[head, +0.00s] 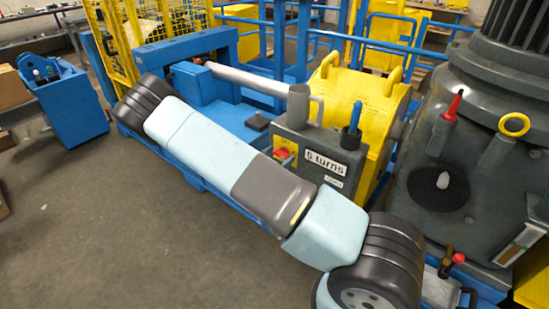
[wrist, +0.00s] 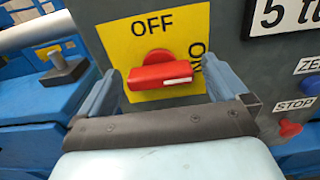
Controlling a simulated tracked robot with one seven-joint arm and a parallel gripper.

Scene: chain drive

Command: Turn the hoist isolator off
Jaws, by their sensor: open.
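The hoist isolator is a red rotary handle (wrist: 162,72) on a yellow plate (wrist: 122,38) marked OFF at the top and ON at the right. The handle lies about level, with its white mark at the right end by ON. In the head view the red handle (head: 284,154) shows on the front of the grey control box (head: 325,150). My gripper (wrist: 156,72) is open, with one finger to each side of the handle. I cannot tell whether either finger touches it. In the head view my arm hides the gripper.
A "5 turns" label (head: 325,163) is right of the isolator. A red stop button (wrist: 289,129) sits lower right in the wrist view. A yellow guard (head: 350,95) stands behind the box, and a large grey machine (head: 480,130) to the right. The floor (head: 120,230) at left is clear.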

